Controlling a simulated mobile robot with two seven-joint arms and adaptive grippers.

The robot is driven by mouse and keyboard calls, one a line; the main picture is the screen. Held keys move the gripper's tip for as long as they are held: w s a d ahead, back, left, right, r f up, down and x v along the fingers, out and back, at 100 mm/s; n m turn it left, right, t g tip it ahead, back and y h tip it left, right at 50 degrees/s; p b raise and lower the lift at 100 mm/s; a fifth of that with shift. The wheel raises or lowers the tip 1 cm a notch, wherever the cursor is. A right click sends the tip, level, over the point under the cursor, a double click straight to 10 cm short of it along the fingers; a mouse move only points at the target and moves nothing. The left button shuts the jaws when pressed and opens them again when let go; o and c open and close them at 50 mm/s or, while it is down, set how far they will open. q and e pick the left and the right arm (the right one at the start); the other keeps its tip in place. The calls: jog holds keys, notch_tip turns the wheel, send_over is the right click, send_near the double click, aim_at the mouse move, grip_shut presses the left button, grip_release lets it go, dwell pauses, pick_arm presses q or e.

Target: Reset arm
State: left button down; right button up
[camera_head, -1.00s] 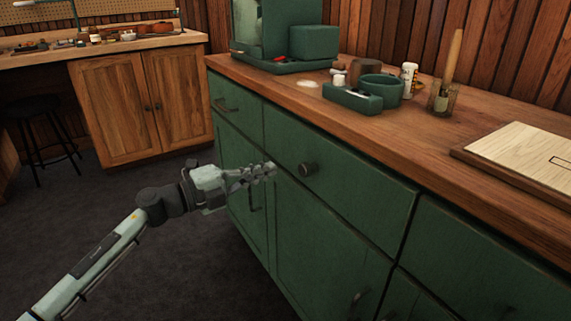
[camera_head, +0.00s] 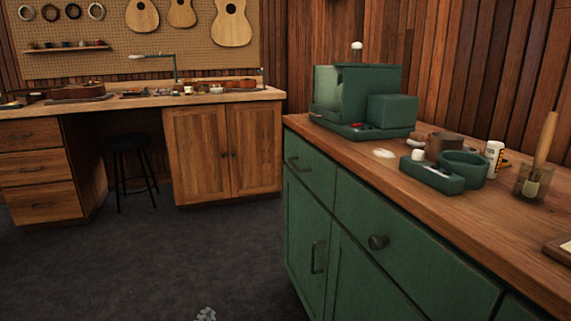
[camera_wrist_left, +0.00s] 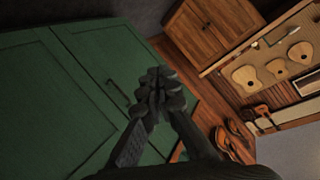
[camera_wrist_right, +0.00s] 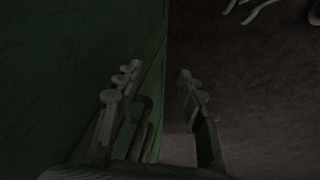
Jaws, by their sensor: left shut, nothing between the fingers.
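My left gripper shows in the left wrist view (camera_wrist_left: 158,90) with its fingertips together and nothing between them. The green cabinet front lies beyond it. In the head view only the tip of my left gripper (camera_head: 206,314) shows at the bottom edge, over the dark floor and left of the green cabinet (camera_head: 310,215). My right gripper (camera_wrist_right: 155,88) shows in the right wrist view with its fingers apart and nothing visible between them. A green surface lies on the left there, with a handle near the left finger. The right gripper is outside the head view.
A wooden counter (camera_head: 455,215) on the green cabinet holds a green machine (camera_head: 345,95), a small green tray (camera_head: 432,176), a bowl (camera_head: 462,167) and a brush jar (camera_head: 531,184). A wooden workbench (camera_head: 225,150) and black stool (camera_head: 128,145) stand behind. Dark floor (camera_head: 160,250) is open at left.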

pick_arm(q)
jog(key=s+a+f+n+g, duration=0.1)
jog(key=s+a+f+g, duration=0.2)
jog(key=s, duration=0.6)
jog(key=s+a+f+n+g+y, duration=0.1)
jog(key=s+a+f+n+g, duration=0.1)
jog(key=s+f, duration=0.5)
jog(key=s+a+f+n+g, duration=0.2)
jog(key=s+f+g, duration=0.3)
jog(key=s, duration=0.7)
jog(key=shift+s+a+f+g+y+p, duration=0.2)
jog(key=shift+a+g+y+p, duration=0.25)
jog(key=shift+a, duration=0.45)
pick_arm(e)
notch_tip(320, 180, down, 2)
jog(key=shift+f, duration=0.25)
